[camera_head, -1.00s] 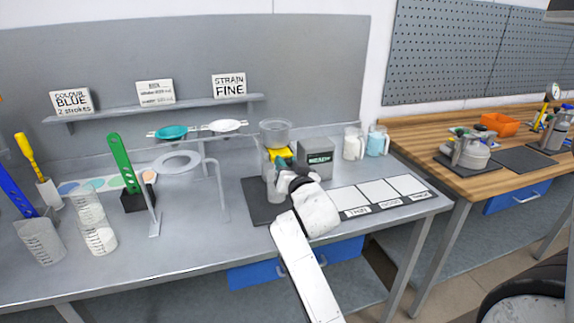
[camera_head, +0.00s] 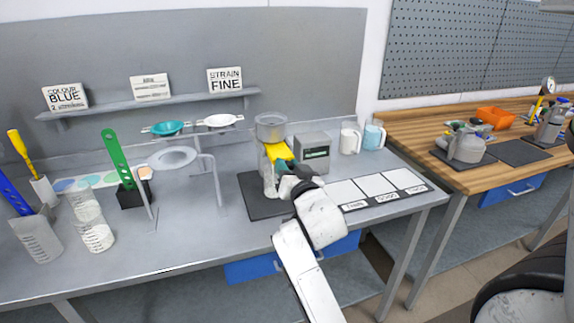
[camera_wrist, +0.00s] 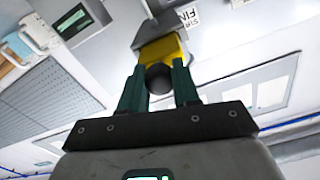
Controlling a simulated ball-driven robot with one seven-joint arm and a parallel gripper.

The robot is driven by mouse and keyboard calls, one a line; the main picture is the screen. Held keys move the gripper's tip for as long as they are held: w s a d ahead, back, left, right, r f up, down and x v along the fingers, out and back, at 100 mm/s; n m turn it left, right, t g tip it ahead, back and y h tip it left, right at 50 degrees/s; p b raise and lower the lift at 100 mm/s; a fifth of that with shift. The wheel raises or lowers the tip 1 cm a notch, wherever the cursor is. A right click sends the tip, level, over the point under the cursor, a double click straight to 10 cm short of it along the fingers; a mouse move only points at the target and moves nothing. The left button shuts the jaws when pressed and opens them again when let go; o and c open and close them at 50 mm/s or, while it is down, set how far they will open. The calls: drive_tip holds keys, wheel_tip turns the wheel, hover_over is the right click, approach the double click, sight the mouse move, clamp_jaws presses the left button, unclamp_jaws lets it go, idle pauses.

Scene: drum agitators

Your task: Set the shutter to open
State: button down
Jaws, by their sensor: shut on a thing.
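The yellow shutter (camera_head: 279,150) sticks out from the dispenser under a grey hopper bowl (camera_head: 271,127), on the grey bench. In the wrist view the yellow shutter (camera_wrist: 163,47) lies just beyond a round black knob (camera_wrist: 158,79). My gripper (camera_head: 288,170) is at the shutter's near end. In the wrist view the green fingers of my gripper (camera_wrist: 158,88) are closed on either side of the knob. The shutter's inner end is hidden under the hopper.
A grey box with a display (camera_head: 312,152) stands right of the dispenser. A clear vessel (camera_head: 270,182) stands below the shutter, partly hidden by my gripper. A ring stand (camera_head: 172,157) is at the left, and two jugs (camera_head: 350,140) are at the back right.

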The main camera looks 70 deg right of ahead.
drive_tip(key=shift+s+f, duration=0.1)
drive_tip(key=c, duration=0.8)
unclamp_jaws()
drive_tip(key=shift+a, duration=0.2)
drive_tip(key=shift+s, duration=0.1)
drive_tip(key=shift+b+v, duration=1.15)
drive_tip(key=shift+v, duration=4.2)
drive_tip(key=shift+a, duration=0.1)
